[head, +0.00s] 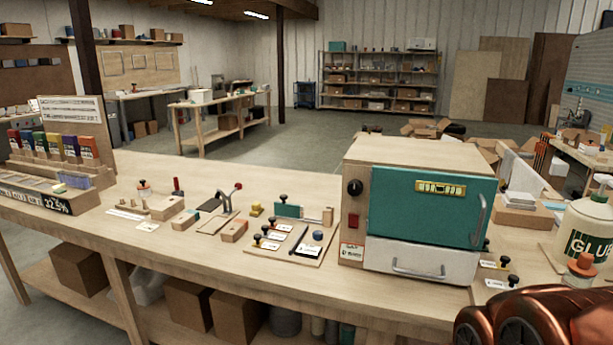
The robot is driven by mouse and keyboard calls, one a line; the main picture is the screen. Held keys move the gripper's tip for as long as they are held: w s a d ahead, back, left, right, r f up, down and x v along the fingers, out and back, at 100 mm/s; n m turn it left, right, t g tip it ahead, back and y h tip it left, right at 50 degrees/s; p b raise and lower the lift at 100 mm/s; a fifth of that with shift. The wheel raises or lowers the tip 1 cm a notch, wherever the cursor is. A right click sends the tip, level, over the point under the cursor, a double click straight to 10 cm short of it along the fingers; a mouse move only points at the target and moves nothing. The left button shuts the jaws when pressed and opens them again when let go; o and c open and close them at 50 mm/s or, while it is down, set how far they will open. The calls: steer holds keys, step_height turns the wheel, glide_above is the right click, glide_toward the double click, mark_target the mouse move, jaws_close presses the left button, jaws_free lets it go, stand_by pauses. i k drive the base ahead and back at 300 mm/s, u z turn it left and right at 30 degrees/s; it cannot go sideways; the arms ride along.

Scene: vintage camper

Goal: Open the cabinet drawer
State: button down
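A box-shaped wooden cabinet (400,152) stands on the workbench, right of the middle in the head view. Its upper front is a teal door (420,215) with a yellow label and an upright handle at the right. Below the door is a pale drawer (425,254) with a horizontal bar handle (418,272). The drawer looks shut, and nothing touches its handle. A black knob and a red switch sit on the cabinet's left front strip. Copper-coloured parts at the lower right look like my arm. My gripper's fingers are not visible.
The long wooden workbench (210,255) carries small tools and blocks left of the cabinet. Small black-knobbed pieces (503,263) and a glue bottle (588,228) stand to its right. Cardboard boxes (185,303) sit on the lower shelf. Open floor lies behind the bench.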

mark_target(453, 266)
steer(key=z, duration=1.6)
steer(key=k, duration=0.75)
steer(key=u, duration=1.75)
